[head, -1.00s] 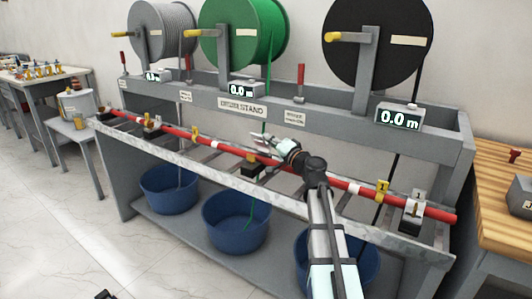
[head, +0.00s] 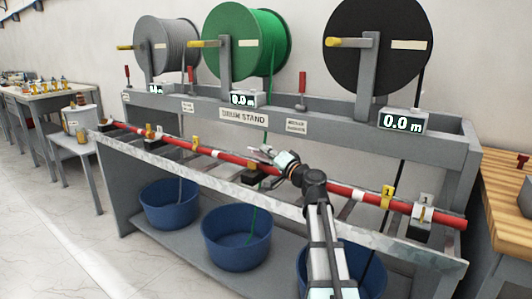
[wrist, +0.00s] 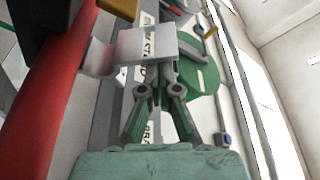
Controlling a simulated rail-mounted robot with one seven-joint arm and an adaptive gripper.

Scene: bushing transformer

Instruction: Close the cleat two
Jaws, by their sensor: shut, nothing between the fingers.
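A red cable or tube (head: 345,190) runs along the front of the drum stand through several cleats. The middle cleat (head: 256,182) shows as a dark block under the red line, partly hidden by my arm. My gripper (head: 258,152) is shut and empty, just above and behind the line there. In the wrist view, my gripper's fingers (wrist: 157,88) come together beside a pale metal plate (wrist: 150,45), which looks like a cleat's flap; contact cannot be told. The red line (wrist: 45,110) fills the left of that view. The right-hand cleat (head: 424,214) has a pale top.
Grey, green (head: 243,40) and black (head: 378,42) drums stand behind the line. Blue tubs (head: 236,243) sit on the lower shelf. Yellow tags (head: 388,197) mark the line. A wooden bench (head: 508,195) stands at the right. The floor at front left is clear.

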